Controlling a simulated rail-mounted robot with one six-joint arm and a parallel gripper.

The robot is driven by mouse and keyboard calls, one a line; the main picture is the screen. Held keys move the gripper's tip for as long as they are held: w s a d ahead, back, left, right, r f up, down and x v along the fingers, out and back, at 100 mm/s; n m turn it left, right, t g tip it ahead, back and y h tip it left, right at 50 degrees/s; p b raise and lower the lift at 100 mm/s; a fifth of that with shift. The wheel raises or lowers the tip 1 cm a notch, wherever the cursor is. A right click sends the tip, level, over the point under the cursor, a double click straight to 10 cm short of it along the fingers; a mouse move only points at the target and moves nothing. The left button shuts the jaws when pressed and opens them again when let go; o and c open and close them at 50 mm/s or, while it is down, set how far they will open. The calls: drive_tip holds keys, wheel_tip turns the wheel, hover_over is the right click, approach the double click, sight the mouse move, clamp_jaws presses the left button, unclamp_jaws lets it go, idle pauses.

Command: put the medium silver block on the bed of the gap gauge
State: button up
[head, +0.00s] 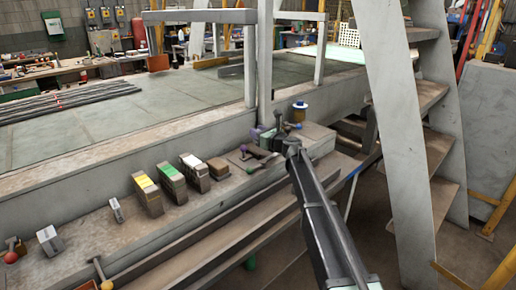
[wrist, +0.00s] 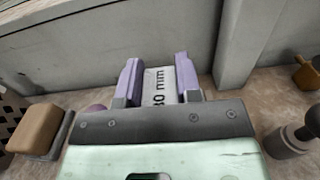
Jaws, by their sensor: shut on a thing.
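My gripper (wrist: 157,82) has purple fingers shut on a pale silver block (wrist: 160,88) with dark lettering ending in "mm". The block's lower part is hidden behind the gripper body. In the head view, my gripper (head: 262,136) is over the far right part of the stone ledge, and the block there is too small to make out. Two other silver blocks stand on the ledge at left, a small one (head: 115,210) and a larger one (head: 49,240). I cannot tell for sure which thing is the gap gauge.
Blocks with yellow (head: 146,192), green (head: 171,183) and white (head: 194,173) tops stand mid-ledge beside a brown block (head: 217,168). A blue-topped cylinder (head: 299,112) is right of my gripper. A dark-knobbed post (wrist: 294,140) is close at right in the wrist view.

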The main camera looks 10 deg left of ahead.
wheel_tip(320, 180, down, 4)
drive_tip(key=shift+r+b, duration=0.1)
drive_tip(key=shift+b, duration=1.15)
drive_tip(key=shift+r+p, duration=0.3)
drive_tip(key=shift+f, duration=0.3)
drive_tip(key=o, duration=1)
drive_tip(key=shift+r, duration=0.1)
drive_tip(key=shift+o, duration=0.2)
drive_tip(key=shift+r, duration=0.35)
drive_tip(key=v, duration=1.2)
drive_tip(key=shift+f, duration=0.2)
